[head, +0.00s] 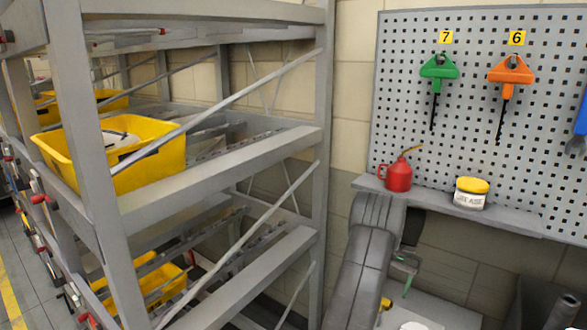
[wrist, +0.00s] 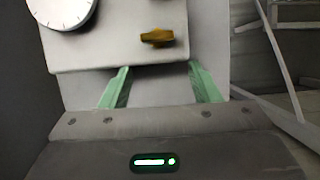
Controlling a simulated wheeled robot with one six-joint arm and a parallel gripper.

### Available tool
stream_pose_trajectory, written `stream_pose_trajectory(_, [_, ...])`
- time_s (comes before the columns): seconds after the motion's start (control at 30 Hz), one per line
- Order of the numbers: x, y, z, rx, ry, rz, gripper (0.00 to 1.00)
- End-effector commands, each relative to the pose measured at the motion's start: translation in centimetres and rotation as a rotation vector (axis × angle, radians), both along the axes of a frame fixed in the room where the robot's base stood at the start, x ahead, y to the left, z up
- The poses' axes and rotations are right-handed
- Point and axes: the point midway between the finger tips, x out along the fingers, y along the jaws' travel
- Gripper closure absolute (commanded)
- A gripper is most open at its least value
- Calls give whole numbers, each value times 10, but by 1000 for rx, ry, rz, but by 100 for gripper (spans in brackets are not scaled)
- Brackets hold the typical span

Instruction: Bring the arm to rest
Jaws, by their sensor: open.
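My gripper (head: 407,272) hangs low at the lower middle of the head view, partly hidden by my grey arm. In the wrist view its two green fingers (wrist: 158,68) stand wide apart, with nothing held between them. A pale panel or box (wrist: 100,45) with a white round dial (wrist: 62,8) and an orange-brown knob (wrist: 157,38) is in front of the fingers. I cannot tell whether the fingertips touch it.
A grey rack (head: 230,170) with yellow bins (head: 155,170) fills the left. Above is a pegboard (head: 470,100) with green (head: 439,68) and orange (head: 511,71) tools.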

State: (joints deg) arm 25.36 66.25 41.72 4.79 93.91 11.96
Motion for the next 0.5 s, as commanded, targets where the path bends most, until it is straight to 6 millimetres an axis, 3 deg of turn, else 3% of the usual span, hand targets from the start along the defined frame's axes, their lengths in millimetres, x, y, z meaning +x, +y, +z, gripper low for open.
stream_pose_trajectory(0.5, [37,-29,-1,-1,-1,0,44])
